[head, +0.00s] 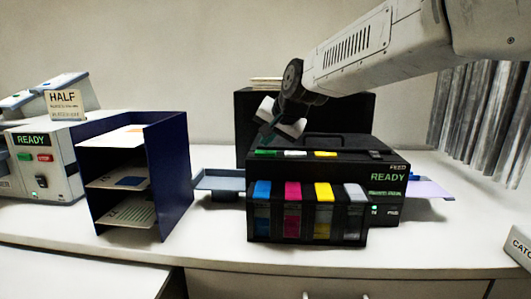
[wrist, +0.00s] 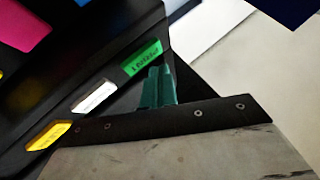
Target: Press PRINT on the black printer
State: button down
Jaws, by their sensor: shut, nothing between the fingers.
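The black printer (head: 335,150) stands on the white counter in the head view. A green button (head: 267,154), a white button (head: 296,154) and a yellow button (head: 326,154) lie in a row along its top edge. The wrist view shows the green button (wrist: 142,57), with small lettering I cannot read surely, then the white (wrist: 95,97) and yellow (wrist: 48,135). My gripper (head: 268,133) is shut and empty above the printer's left part. Its teal fingertips (wrist: 157,84) appear beside the green button; I cannot tell their height above it.
A dark blue shelf of papers (head: 170,175) stands left of the printer. A grey machine with a READY display (head: 42,165) is further left. Ink cartridges (head: 308,205) fill the printer's front. Trays stick out on both sides. Grey curtain-like strips (head: 485,110) hang at right.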

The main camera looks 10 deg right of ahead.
jog(key=shift+f, duration=0.1)
jog(key=shift+f, duration=0.35)
